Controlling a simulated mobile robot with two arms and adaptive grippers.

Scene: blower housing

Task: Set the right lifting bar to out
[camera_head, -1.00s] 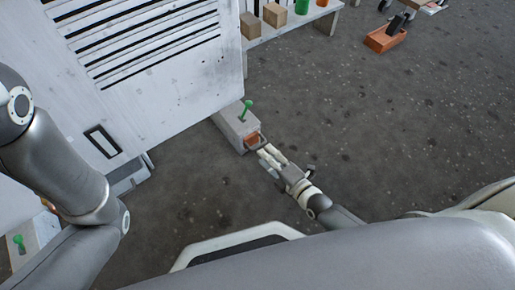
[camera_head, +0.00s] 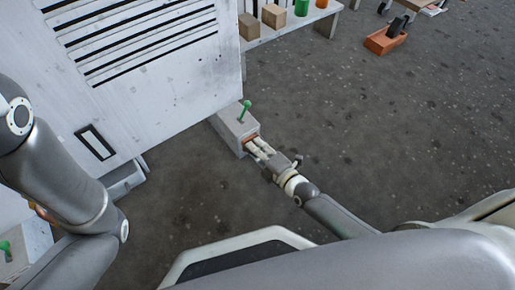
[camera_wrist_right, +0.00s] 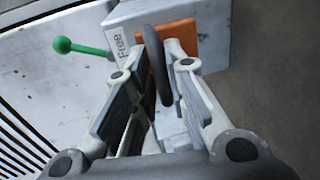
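The right lifting bar shows as an orange end (camera_head: 251,139) at the front of a grey box (camera_head: 232,126) beside the white housing. In the right wrist view its orange plate (camera_wrist_right: 183,42) bears a dark handle (camera_wrist_right: 159,72). My right gripper (camera_head: 256,147) is at this end of the box. In the right wrist view my right gripper's fingers (camera_wrist_right: 161,52) stand on either side of the handle, apart, with the handle between them. A green-knobbed lever (camera_head: 246,105) stands on the box; it also shows in the right wrist view (camera_wrist_right: 63,45). My left gripper is out of view.
The white housing (camera_head: 150,60) with slots fills the upper left. A label reading "Free" (camera_wrist_right: 122,43) is on the box. A second green knob (camera_head: 5,246) shows at lower left. A bench (camera_head: 290,22) with small boxes stands behind.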

